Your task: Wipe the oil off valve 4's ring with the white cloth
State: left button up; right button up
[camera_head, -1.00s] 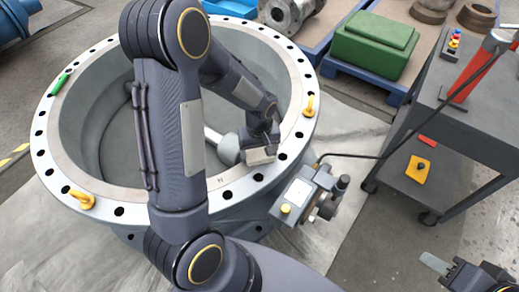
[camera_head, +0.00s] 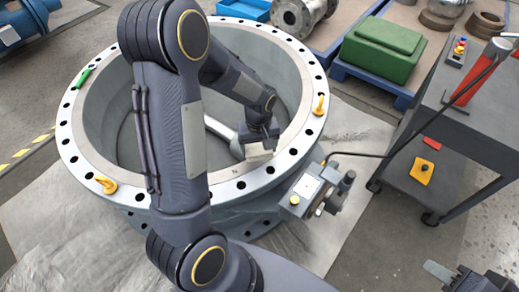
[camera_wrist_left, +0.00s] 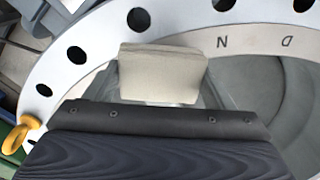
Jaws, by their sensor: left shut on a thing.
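A large grey valve body with a pale flanged ring (camera_head: 290,160) and bolt holes stands in the middle of the head view. No number shows on it. My left gripper (camera_head: 262,140) is shut on the off-white cloth (camera_head: 258,152) at the ring's near right inner edge. In the left wrist view the folded cloth (camera_wrist_left: 162,74) lies over the ring's face (camera_wrist_left: 190,35), beside the letters N and D. Whether it presses on the ring is hard to tell. I see no clear oil; the cloth may cover some. My right gripper (camera_head: 445,272) is partly cut off at lower right.
Yellow eye bolts (camera_head: 320,105) and a green item (camera_head: 83,78) sit on the ring. An actuator box (camera_head: 307,187) juts from its near right side. A dark cart (camera_head: 475,125) stands at right. My left arm hides part of the ring.

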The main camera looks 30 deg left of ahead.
pick_arm(q)
jog(key=shift+r+p, duration=1.4)
jog(key=shift+r, duration=0.65)
